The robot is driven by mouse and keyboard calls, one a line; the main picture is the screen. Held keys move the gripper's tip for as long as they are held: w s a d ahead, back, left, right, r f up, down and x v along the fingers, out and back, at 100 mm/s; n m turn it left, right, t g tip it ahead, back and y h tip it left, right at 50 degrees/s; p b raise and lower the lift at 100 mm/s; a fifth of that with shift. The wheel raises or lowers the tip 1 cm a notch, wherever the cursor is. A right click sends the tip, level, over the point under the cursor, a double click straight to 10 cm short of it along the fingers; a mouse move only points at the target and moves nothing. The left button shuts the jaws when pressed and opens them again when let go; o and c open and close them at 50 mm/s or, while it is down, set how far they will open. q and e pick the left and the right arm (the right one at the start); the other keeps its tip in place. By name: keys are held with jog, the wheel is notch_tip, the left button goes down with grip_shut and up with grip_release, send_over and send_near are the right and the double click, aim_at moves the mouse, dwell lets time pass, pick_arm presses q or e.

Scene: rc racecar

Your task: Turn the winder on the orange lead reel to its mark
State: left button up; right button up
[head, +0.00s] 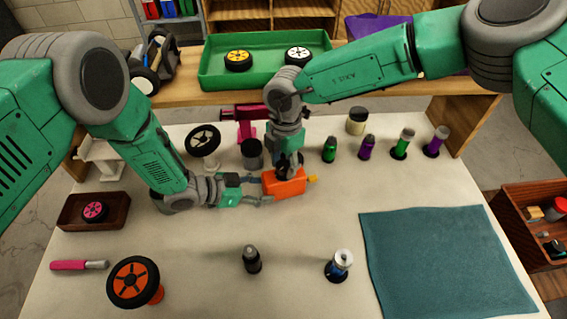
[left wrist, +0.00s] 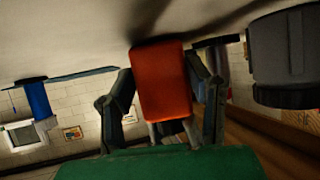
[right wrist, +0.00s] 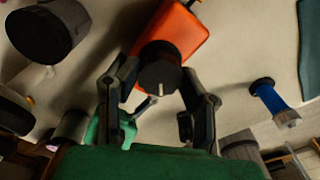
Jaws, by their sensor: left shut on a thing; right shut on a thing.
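The orange lead reel (head: 285,184) is a small orange box near the middle of the white table, with a yellow tip (head: 312,178) on its right side. My left gripper (head: 262,187) is shut on the box from the left; the left wrist view shows the orange body (left wrist: 163,85) between both fingers. The black round winder (right wrist: 160,79) with a short white line sits on the reel. My right gripper (head: 289,157) comes from above and is shut on the winder. The reel's mark cannot be made out.
A dark grey cylinder (head: 252,154) and a wheel on a stand (head: 203,140) stand close left behind the reel. Several bottles (head: 367,147) stand to the right. The teal mat (head: 440,255) is clear.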

aim_at(286, 164)
pick_arm(q)
jog(key=shift+w+a+f, duration=0.1)
jog(key=shift+a, duration=0.15)
pick_arm(e)
jog(key=m, duration=0.4)
jog(key=shift+d+m, duration=0.3)
jog(key=shift+m, duration=2)
jog(key=shift+a, duration=0.1)
pick_arm(q)
jog(key=shift+d, duration=0.1)
pick_arm(e)
jog(key=o, duration=1.2)
jog(key=shift+c, duration=0.2)
jog(key=shift+a, duration=0.1)
pick_arm(q)
jog(key=shift+d, duration=0.1)
pick_arm(e)
jog(key=shift+r, duration=0.4)
notch_tip(286, 164, up, 11)
jog(key=shift+w+d, duration=0.2)
jog(key=shift+w, duration=0.05)
